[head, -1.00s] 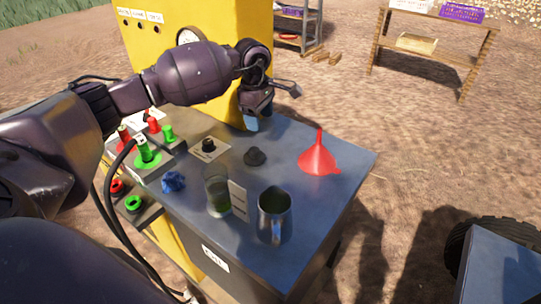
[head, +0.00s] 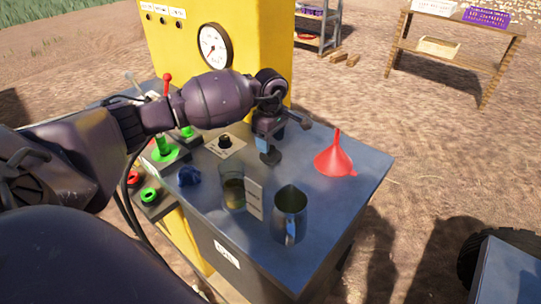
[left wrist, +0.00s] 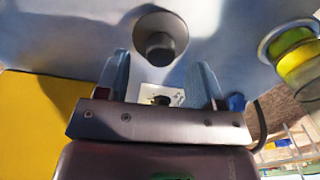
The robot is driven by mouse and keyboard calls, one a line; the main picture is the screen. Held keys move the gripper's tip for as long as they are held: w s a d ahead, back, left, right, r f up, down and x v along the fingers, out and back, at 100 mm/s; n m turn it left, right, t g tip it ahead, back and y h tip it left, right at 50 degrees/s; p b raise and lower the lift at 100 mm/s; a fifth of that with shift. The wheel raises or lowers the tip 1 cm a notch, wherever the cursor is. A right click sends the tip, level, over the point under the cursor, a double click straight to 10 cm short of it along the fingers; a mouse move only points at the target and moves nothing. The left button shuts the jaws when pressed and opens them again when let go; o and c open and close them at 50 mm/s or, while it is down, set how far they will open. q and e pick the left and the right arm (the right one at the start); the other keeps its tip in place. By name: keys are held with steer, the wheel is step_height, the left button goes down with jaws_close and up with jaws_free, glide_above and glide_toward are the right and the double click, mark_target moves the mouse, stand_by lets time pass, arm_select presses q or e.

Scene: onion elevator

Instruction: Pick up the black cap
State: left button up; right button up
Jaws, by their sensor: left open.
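The black cap (left wrist: 160,42) is dark and round and stands on the blue-grey tabletop in the left wrist view, just ahead of the fingertips. In the head view it is mostly hidden below my left gripper (head: 271,147). That gripper is open, its two blue fingers pointing down over the cap. In the left wrist view the two fingers (left wrist: 160,72) stand apart, with the cap beyond their tips and roughly centred between them. Contact with the cap cannot be made out. My right gripper is not in view.
A red funnel (head: 333,158) stands right of the gripper. A glass (head: 232,192), a white card (head: 254,199) and a metal pitcher (head: 289,218) stand nearer. A black knob (head: 225,142) and a blue crumpled item (head: 188,176) are left. A yellow machine (head: 270,50) rises behind.

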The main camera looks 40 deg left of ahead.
mark_target(271, 147)
arm_select(q)
steer(key=shift+f, duration=1.6)
steer(key=c, duration=1)
steer(key=shift+r, duration=0.15)
